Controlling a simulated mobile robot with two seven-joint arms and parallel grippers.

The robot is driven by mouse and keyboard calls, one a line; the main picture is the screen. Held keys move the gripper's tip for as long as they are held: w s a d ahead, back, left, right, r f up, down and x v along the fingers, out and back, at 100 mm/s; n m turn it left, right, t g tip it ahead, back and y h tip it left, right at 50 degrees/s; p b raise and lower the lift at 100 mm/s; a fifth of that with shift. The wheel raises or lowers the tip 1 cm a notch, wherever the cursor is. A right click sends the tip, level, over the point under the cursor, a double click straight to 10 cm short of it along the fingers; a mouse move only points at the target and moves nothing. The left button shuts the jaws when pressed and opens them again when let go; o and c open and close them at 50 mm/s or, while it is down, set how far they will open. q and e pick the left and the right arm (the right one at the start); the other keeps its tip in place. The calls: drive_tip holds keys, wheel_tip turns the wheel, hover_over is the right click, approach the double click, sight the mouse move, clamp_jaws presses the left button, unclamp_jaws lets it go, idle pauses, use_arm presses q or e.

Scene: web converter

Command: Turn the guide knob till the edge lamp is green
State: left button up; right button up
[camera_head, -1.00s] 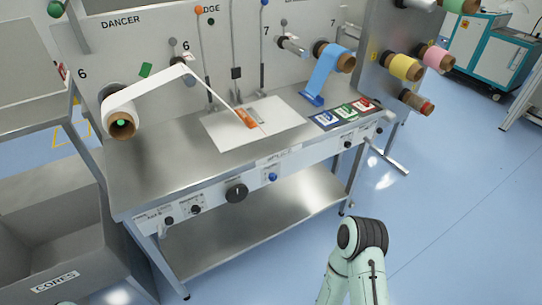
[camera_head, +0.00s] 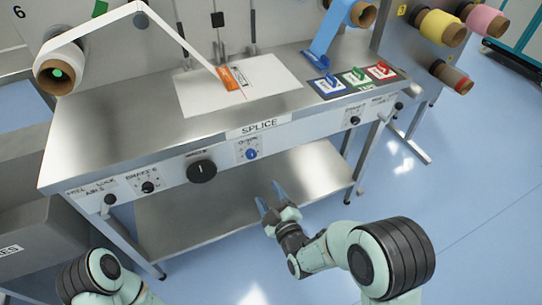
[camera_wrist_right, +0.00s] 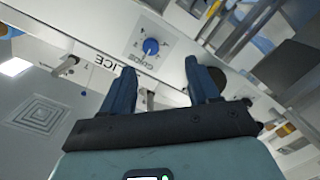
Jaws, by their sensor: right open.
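The guide knob (camera_head: 251,154) is a small blue knob on a white dial plate on the table's front panel, below the SPLICE label. In the right wrist view the blue knob (camera_wrist_right: 151,46) shows beyond the fingertips, between them in the picture, with its GUIDE label. My right gripper (camera_head: 271,197) is open and empty, in front of and below the knob, apart from it. Its two blue fingers also show in the right wrist view (camera_wrist_right: 160,72). The edge lamp is out of view now. My left arm shows at the lower left; its gripper is not in view.
A large black knob (camera_head: 201,171) sits left of the guide knob, and a smaller brake knob (camera_head: 148,187) further left. Another black knob (camera_head: 353,120) is to the right. The steel table (camera_head: 120,120) overhangs a lower shelf (camera_head: 200,220).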

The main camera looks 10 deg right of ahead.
sight(251, 156)
use_arm(q)
drive_tip(key=w, duration=0.1)
drive_tip(key=w+f+b, duration=0.1)
drive_tip(key=w+f, duration=0.1)
drive_tip(key=shift+a+f+t+b, duration=0.2)
drive_tip(key=shift+a+t+b, duration=0.05)
drive_tip(key=shift+t+b, duration=0.15)
use_arm(e)
drive_tip(key=shift+n+t+y, duration=0.3)
drive_tip(key=shift+n+t, duration=0.1)
drive_tip(key=shift+t, duration=0.1)
drive_tip(key=x, duration=0.4)
drive_tip(key=r+x, duration=0.1)
drive_tip(key=x, duration=0.4)
drive_tip(key=r+x, duration=0.1)
drive_tip(key=x, duration=0.4)
drive_tip(key=shift+w+d, duration=0.1)
drive_tip(key=shift+d, duration=0.05)
drive_tip(key=c, duration=1)
